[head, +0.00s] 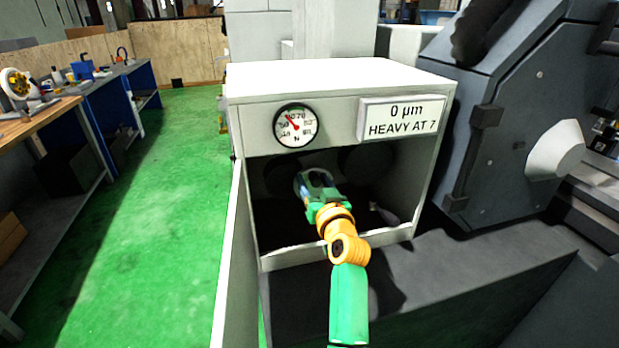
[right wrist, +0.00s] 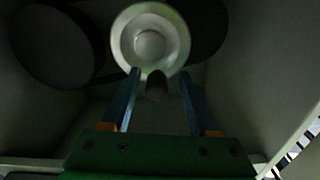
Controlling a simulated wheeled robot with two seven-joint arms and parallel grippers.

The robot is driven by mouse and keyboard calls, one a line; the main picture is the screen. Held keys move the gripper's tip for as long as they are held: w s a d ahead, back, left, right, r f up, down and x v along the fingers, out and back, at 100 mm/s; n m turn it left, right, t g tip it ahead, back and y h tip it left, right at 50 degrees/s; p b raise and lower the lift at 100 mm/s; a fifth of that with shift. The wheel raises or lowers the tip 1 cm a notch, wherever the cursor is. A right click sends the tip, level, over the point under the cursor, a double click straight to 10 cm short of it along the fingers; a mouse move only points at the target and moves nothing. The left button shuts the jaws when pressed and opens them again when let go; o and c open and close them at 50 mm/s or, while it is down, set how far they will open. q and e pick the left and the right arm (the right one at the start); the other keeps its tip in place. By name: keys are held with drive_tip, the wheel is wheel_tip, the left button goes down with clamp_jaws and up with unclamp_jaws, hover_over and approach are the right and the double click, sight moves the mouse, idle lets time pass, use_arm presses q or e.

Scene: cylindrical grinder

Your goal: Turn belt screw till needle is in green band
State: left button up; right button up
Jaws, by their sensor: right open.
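A round gauge (head: 295,126) with a red needle is on the front of the white cabinet (head: 340,78). The needle points to the upper left; I cannot make out the green band. My right gripper (head: 306,180) reaches into the cabinet's dark open bay. In the right wrist view its two blue fingers (right wrist: 160,78) are open, one on each side of a dark stub (right wrist: 156,86), probably the belt screw. A pale round disc (right wrist: 150,44) is behind the stub. I cannot tell whether either finger touches the stub. My left gripper is out of view.
Dark pulleys (right wrist: 52,45) with a belt are at the back of the bay. The bay's side walls and front lip (head: 340,248) surround my right arm. A sign (head: 401,118) reads "0 µm HEAVY AT 7". Green floor (head: 170,200) is clear at left.

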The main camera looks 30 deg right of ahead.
drive_tip(key=shift+s, duration=0.15)
drive_tip(key=shift+s+r, duration=0.1)
drive_tip(key=shift+s, duration=0.05)
drive_tip(key=shift+c, duration=1.3)
drive_tip(key=shift+d, duration=0.1)
clamp_jaws()
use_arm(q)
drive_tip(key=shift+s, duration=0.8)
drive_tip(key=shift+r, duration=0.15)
use_arm(e)
drive_tip(key=m+p, duration=0.1)
drive_tip(key=m, duration=0.1)
drive_tip(key=shift+s+d+m+p, duration=0.15)
drive_tip(key=shift+d+m+p, duration=0.25)
drive_tip(key=m, duration=0.1)
drive_tip(key=d+m+p, duration=0.1)
drive_tip(key=shift+s+m, duration=0.1)
drive_tip(key=shift+m, duration=0.3)
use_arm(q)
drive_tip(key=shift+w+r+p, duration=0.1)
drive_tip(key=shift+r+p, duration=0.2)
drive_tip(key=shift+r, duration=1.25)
use_arm(e)
drive_tip(key=shift+d+f+m, duration=0.2)
drive_tip(key=shift+f+m, duration=0.1)
drive_tip(key=shift+m, duration=0.7)
drive_tip(key=shift+s, duration=0.1)
